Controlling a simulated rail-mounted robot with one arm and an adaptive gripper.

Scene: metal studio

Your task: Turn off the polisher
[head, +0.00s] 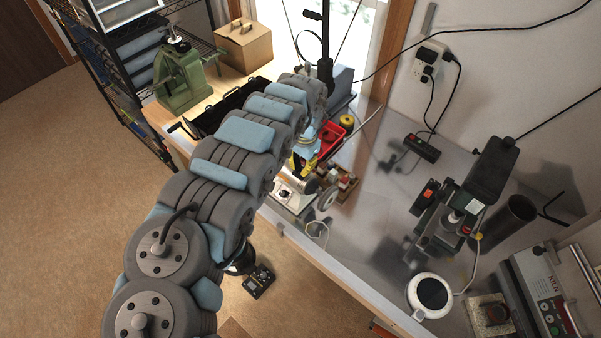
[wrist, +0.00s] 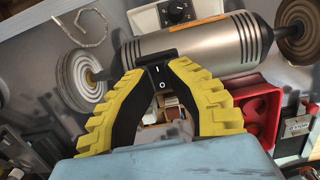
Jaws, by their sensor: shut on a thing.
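The polisher (wrist: 195,48) is a silver motor cylinder with a buffing wheel at each end, lying across the upper part of the wrist view. A black rocker switch (wrist: 159,74) marked I and O sits on its near side. My gripper (wrist: 157,84), with yellow ribbed fingers, closes around this switch, one fingertip on each side. The rocker's pressed side is too small to tell. In the head view, my arm hides most of the polisher; one wheel (head: 327,198) shows beside my gripper (head: 304,160).
A dial box (wrist: 180,11) stands behind the motor. A red bin (wrist: 262,112) lies close to the right finger. The head view shows a green vise machine (head: 180,78) at the back left and a drill-like machine (head: 455,212) on the right. The bench middle (head: 365,215) is largely clear.

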